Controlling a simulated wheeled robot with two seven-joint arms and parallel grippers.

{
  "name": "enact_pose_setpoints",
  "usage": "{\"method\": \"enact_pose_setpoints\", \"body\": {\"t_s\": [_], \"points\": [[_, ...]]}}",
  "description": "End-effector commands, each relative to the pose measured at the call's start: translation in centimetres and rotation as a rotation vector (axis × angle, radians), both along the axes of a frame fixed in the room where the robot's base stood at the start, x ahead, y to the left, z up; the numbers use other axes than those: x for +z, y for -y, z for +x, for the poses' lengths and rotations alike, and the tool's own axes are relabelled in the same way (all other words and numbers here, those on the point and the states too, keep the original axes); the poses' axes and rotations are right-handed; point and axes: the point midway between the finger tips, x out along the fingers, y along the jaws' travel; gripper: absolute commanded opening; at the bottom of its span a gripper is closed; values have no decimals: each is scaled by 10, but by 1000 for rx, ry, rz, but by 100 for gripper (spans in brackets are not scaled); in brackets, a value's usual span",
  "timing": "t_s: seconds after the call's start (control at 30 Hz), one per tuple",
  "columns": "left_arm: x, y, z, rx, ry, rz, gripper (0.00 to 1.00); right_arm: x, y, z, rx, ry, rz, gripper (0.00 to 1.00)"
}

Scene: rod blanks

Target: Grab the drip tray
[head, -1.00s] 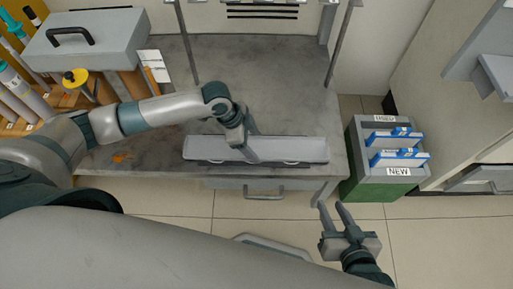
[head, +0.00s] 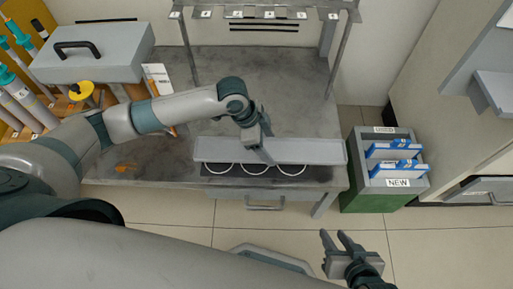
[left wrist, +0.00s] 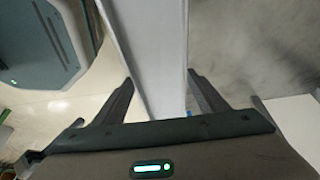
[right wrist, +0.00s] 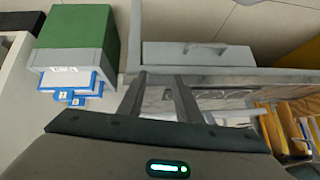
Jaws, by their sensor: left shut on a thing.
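The drip tray, a long light-grey tray (head: 220,150), lies lengthwise at the front of the grey worktable. It appears raised a little above the surface. My left gripper (head: 268,158) is shut on its long side right of the middle. In the left wrist view the tray (left wrist: 152,50) runs between the two fingers (left wrist: 165,92). My right gripper (head: 335,238) is empty and open, in front of the table over the floor. Its spread fingers also show in the right wrist view (right wrist: 159,80).
White curved rings (head: 255,171) show on a dark strip below the tray's front edge. A green and grey bin (head: 372,198) with blue-and-white packs stands right of the table. A metal rack (head: 265,14) stands at the back; a grey case (head: 95,58) is at left.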

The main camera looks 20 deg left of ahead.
Motion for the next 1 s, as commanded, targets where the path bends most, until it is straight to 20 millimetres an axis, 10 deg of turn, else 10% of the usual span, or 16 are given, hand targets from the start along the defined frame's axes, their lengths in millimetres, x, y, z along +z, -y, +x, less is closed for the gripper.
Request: {"method": "enact_pose_setpoints", "body": {"t_s": [0.4,1.0], "points": [[41,66,17,-1,2,0,37,-3,10,-5,-2,-55,-39,31],[46,75,19,0,0,0,37,-5,11,-7,-3,-65,-44,31]]}}
